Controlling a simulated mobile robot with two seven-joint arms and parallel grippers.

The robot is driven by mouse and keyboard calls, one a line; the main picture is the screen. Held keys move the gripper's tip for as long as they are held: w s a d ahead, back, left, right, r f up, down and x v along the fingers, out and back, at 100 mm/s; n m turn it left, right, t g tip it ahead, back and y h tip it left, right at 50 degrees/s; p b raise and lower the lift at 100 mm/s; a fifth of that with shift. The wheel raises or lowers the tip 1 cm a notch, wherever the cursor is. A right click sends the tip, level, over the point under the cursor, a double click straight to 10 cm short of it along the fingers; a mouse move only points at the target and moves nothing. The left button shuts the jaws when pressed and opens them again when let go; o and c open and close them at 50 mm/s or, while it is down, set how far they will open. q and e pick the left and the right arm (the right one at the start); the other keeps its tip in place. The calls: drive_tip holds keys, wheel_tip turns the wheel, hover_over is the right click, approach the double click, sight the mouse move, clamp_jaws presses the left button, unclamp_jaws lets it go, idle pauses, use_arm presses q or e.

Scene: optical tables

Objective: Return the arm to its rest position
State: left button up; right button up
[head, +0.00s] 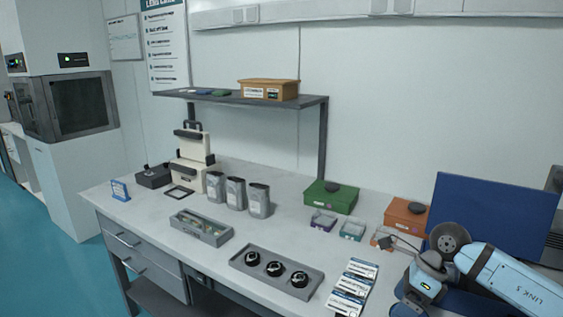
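My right arm (510,278), light blue and marked LINK 5, comes in from the lower right. It is bent over the right end of the bench, with its grey wrist joint (428,272) low in the picture. I cannot make out the fingers of my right gripper. A small dark piece (387,242) shows beside the wrist, over an orange-edged tray; I cannot tell if it belongs to my arm. My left arm and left gripper are not in view.
The bench (290,228) holds a tray with three black round parts (260,276), label cards (350,288), grey pouches (236,192), a green box (330,196) and an orange box (405,213). A blue panel (495,215) stands behind my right arm. A shelf (225,97) spans the back.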

drive_tip(key=s+a+m+t+y, duration=0.2)
drive_tip(key=s+a+m+y, duration=0.25)
drive_tip(key=a+y, duration=0.35)
drive_tip(key=s+a+m+t+y, duration=0.1)
drive_tip(key=s+a+m+y, duration=0.35)
drive_tip(key=a, duration=0.45)
drive_tip(key=s+d+f+n+t+h, duration=0.3)
drive_tip(key=s+f+n+h, duration=0.2)
drive_tip(key=f+n, duration=0.5)
drive_tip(key=s+d+f+n+t+h, duration=0.35)
drive_tip(key=s+f+n+h, duration=0.2)
drive_tip(key=n, duration=0.85)
drive_tip(key=s+d+f+n+t+h, duration=0.35)
drive_tip(key=f+n, duration=0.45)
drive_tip(key=n, duration=0.3)
use_arm(q)
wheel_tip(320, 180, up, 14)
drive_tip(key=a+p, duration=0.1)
drive_tip(key=p, duration=1.6)
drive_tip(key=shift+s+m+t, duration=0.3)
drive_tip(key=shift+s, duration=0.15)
use_arm(e)
wheel_tip(320, 180, up, 14)
drive_tip(key=s+d+g, duration=0.1)
drive_tip(key=s, duration=0.1)
drive_tip(key=shift+n+h, duration=0.35)
drive_tip(key=shift+n, duration=0.05)
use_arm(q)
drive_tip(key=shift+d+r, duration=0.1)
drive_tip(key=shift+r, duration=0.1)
